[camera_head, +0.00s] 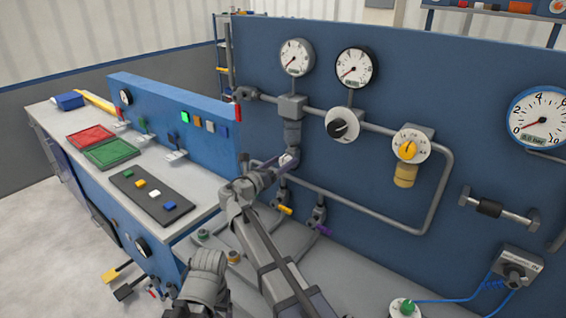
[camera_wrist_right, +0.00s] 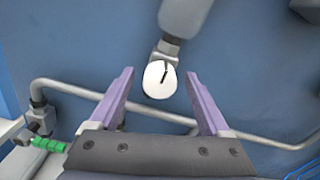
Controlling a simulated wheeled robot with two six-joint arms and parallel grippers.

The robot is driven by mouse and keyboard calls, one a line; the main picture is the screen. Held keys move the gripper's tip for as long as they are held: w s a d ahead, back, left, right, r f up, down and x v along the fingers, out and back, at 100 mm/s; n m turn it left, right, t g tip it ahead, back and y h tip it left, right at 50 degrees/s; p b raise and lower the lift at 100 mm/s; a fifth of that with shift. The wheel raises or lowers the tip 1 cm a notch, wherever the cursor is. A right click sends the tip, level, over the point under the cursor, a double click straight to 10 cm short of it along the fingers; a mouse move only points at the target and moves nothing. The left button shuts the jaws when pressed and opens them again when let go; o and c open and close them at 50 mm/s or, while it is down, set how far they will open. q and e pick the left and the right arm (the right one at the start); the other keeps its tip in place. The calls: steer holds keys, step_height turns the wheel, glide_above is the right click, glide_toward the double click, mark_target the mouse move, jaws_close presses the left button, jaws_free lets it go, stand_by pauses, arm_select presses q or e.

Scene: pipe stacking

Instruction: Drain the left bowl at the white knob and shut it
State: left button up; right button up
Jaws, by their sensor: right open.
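The left bowl (camera_head: 292,132) is a grey cup hanging under a pipe fitting on the blue panel, below the left gauge. In the right wrist view the bowl (camera_wrist_right: 184,16) comes down from the top edge. The round white knob (camera_wrist_right: 160,79) with a dark slot is at its lower end. My right gripper (camera_head: 289,160) is just below the bowl in the head view. In the wrist view its two purple fingers (camera_wrist_right: 160,92) are open, one on each side of the knob, with a gap on both sides. My left gripper is not in view.
A second bowl (camera_head: 405,175), yellowish, hangs under a regulator to the right. Grey pipes (camera_head: 360,208) run along the panel below. Valves with yellow (camera_head: 285,210) and purple (camera_head: 323,230) handles sit under my gripper. A green handle (camera_wrist_right: 48,145) is at lower left in the wrist view.

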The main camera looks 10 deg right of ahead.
steer(key=shift+w+d, duration=0.3)
steer(key=shift+d, duration=0.1)
jaws_close()
stand_by(0.5)
